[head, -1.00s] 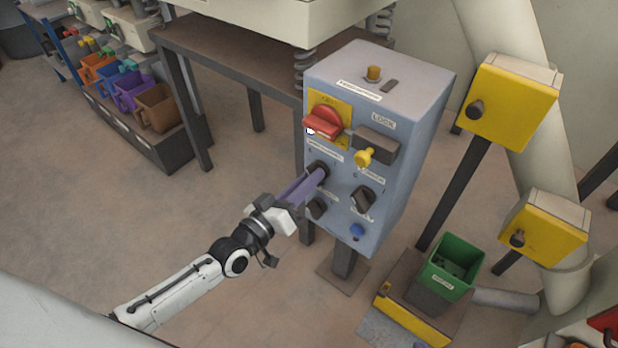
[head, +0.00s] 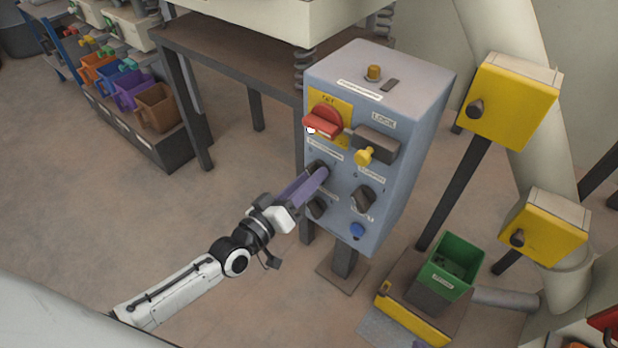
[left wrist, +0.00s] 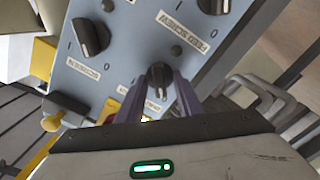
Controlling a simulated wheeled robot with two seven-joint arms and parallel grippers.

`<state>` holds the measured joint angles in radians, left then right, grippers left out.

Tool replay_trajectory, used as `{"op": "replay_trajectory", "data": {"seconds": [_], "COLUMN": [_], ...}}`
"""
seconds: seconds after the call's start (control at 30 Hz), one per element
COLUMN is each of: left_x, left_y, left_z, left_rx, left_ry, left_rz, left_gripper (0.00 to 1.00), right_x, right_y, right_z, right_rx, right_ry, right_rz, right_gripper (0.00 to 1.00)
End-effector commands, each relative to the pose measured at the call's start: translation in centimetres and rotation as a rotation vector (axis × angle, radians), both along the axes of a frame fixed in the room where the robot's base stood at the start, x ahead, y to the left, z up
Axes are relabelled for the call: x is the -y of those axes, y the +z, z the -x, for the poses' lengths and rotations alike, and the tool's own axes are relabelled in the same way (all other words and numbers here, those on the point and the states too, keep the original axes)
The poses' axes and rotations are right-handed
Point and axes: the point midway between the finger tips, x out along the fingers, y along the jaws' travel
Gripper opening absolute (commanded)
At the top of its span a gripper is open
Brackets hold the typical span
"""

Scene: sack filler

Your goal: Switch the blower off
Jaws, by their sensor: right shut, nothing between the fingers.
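The grey-blue control box (head: 404,150) stands in the middle of the head view, with several dark rotary knobs on its front. My left gripper (head: 320,174) is at the upper-left dark knob, below the red switch (head: 322,122). In the left wrist view its two purple fingers (left wrist: 160,88) stand either side of that dark knob (left wrist: 160,74) and appear to close on it. The label beside this knob is partly hidden by the fingers and I cannot read it. Neighbouring knobs are labelled FEED SCREW (left wrist: 214,6) and SCREEN (left wrist: 90,36). My right gripper is not in view.
A green bin (head: 452,266) and yellow boxes (head: 508,100) stand to the right. The floor at left is open.

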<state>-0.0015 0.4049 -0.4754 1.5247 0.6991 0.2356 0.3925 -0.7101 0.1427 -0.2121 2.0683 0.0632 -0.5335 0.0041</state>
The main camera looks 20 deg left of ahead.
Motion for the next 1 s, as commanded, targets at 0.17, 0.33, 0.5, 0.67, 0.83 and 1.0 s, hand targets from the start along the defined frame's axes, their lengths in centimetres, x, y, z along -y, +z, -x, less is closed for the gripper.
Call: {"op": "replay_trajectory", "data": {"seconds": [0.17,0.33,0.5,0.67,0.83,1.0], "left_x": [0.0,-0.3,-1.3,-2.4,-3.2,-3.5], "left_y": [0.1,0.1,0.0,0.0,0.1,0.0], "left_z": [0.0,0.8,3.7,6.7,8.9,9.7], "left_rx": [0.003,0.0,-0.002,-0.003,0.0,0.001], "left_ry": [0.001,0.001,0.0,0.0,-0.001,0.0], "left_rz": [-0.001,-0.003,-0.004,-0.002,-0.001,-0.002], "left_gripper": [0.33,0.33,0.33,0.33,0.33,0.33], "right_x": [0.0,0.0,0.0,0.1,0.1,0.1], "right_y": [0.0,0.2,0.6,0.8,0.7,0.7], "right_z": [0.0,0.0,0.1,0.2,0.2,0.2], "right_rx": [0.0,0.0,-0.003,-0.007,-0.009,-0.01], "right_ry": [-0.001,0.0,0.003,0.004,0.004,0.004], "right_rz": [-0.001,0.0,0.005,0.008,0.01,0.011], "right_gripper": [0.0,0.0,0.0,0.0,0.0,0.0]}}
